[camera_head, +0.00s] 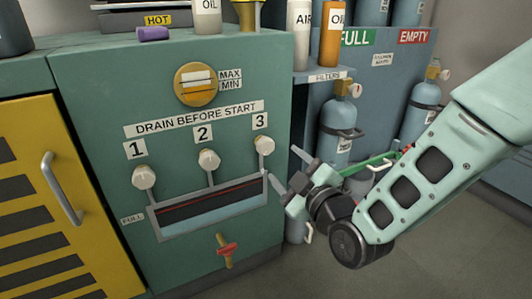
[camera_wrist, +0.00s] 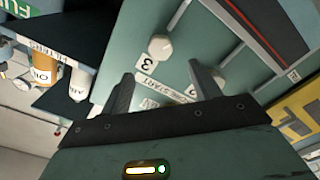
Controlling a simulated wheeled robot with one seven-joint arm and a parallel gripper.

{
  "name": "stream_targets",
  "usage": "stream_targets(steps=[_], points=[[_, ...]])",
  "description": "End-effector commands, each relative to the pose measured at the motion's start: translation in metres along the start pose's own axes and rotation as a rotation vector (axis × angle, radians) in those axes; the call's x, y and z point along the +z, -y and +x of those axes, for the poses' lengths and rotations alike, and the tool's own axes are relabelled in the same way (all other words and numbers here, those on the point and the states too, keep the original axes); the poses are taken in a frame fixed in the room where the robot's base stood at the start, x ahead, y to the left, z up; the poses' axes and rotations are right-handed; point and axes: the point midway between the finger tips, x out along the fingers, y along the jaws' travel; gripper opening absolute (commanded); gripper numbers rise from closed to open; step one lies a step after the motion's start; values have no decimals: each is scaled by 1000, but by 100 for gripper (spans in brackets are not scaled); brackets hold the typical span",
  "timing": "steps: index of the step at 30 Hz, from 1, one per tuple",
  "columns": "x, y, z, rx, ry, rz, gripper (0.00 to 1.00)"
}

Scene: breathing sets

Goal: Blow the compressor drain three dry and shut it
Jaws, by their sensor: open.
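The green compressor panel (camera_head: 105,105) carries three pale drain knobs under a "DRAIN BEFORE START" label. Drain three (camera_head: 264,144) is the rightmost, below the number 3, with a thin pipe running down to the trough. Drain one (camera_head: 144,177) and drain two (camera_head: 209,159) are to its left. My gripper (camera_head: 288,170) is open and empty, just right of and below drain three, apart from it. In the wrist view, drain three (camera_wrist: 160,46) lies ahead, between and beyond the fingertips (camera_wrist: 161,70). Whether it is open or shut I cannot tell.
A trough (camera_head: 212,208) with a dark window, red line and pale blue lower band is below the drains. A red-handled tap (camera_head: 228,249) sits under it. A blue rack (camera_head: 385,75) with gas cylinders (camera_head: 339,125) stands right, behind my arm. A yellow striped door (camera_head: 40,200) is left.

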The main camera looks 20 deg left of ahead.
Motion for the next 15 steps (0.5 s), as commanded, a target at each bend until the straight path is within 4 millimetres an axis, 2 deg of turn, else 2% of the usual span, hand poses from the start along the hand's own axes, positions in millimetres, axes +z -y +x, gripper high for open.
stream_targets(steps=[3,9,15], points=[[3,2,26,3,-2,1,62],[3,3,66,1,-1,2,62],[2,2,93,0,-1,1,62]])
